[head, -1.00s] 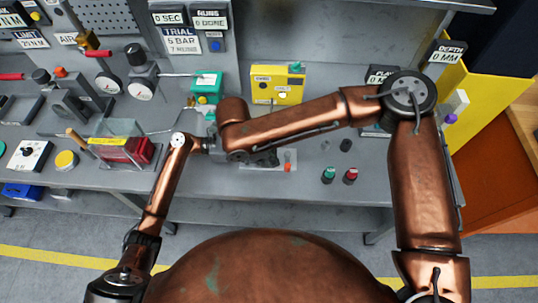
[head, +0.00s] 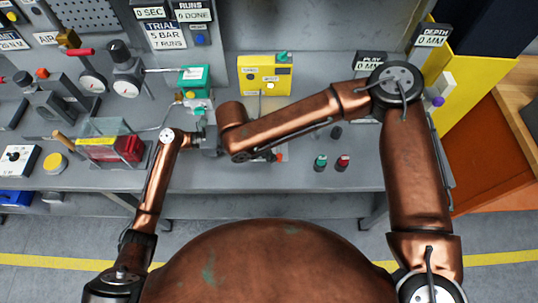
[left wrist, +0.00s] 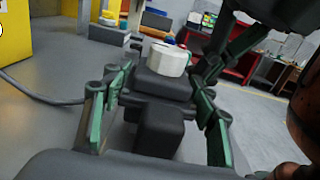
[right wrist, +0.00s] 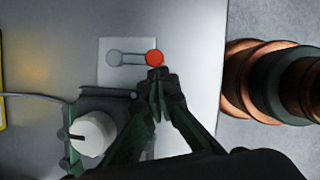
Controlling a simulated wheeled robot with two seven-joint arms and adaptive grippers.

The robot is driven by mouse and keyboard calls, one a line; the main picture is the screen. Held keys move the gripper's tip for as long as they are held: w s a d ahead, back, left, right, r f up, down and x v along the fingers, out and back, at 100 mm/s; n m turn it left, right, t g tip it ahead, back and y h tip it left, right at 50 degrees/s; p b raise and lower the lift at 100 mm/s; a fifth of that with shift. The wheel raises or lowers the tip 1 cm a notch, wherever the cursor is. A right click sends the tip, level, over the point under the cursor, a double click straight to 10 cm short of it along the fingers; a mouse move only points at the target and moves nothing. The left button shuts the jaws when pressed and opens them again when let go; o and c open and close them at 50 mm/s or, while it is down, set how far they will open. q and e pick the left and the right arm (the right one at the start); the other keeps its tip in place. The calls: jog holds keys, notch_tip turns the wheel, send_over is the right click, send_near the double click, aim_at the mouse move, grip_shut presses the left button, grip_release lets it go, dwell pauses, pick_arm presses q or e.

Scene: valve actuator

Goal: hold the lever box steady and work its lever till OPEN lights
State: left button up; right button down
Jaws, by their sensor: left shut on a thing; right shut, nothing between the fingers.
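The lever box (left wrist: 160,85) is a dark block with a white round knob (left wrist: 165,59) on top. My left gripper (left wrist: 160,100) is shut on it, one green finger on each side. In the right wrist view the knob (right wrist: 93,133) shows at lower left. My right gripper (right wrist: 157,78) is shut and empty, its tips just below an orange-red round knob (right wrist: 154,58) at the right end of a slot-like line on a pale plate (right wrist: 118,47). In the head view my right gripper (head: 262,154) hides most of this. I cannot make out an OPEN light.
A yellow panel box (head: 265,75) and a green-topped device (head: 193,80) stand behind. A green button (head: 320,162) and a red button (head: 342,162) sit to the right. A clear-covered red box (head: 115,148) is left of my left arm. The bench's front is mostly clear.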

jog(key=shift+s+d+n, duration=0.1)
jog(key=shift+d+n, duration=0.25)
jog(key=shift+n, duration=0.15)
jog(key=d+n, duration=0.1)
jog(key=d+n+t, duration=0.1)
jog(key=n, duration=0.1)
jog(key=shift+s+d+y, duration=0.15)
jog(key=shift+s+y, duration=0.05)
jog(key=shift+y, duration=0.2)
jog(key=d+n, duration=0.1)
jog(key=d+n+t, duration=0.1)
jog(key=n, duration=0.1)
jog(key=shift+w+d+y, duration=0.2)
jog(key=shift+y, duration=0.2)
jog(key=shift+w+d, duration=0.35)
jog(key=shift+d, duration=0.3)
jog(key=shift+w+d, duration=0.3)
jog(key=shift+d, duration=0.3)
jog(key=shift+w+d, duration=0.65)
jog(key=shift+w, duration=0.05)
jog(key=shift+r, duration=0.1)
jog(key=s+d+v, duration=0.1)
jog(key=d+v, duration=0.1)
jog(key=v, duration=0.7)
jog(key=shift+r, duration=0.35)
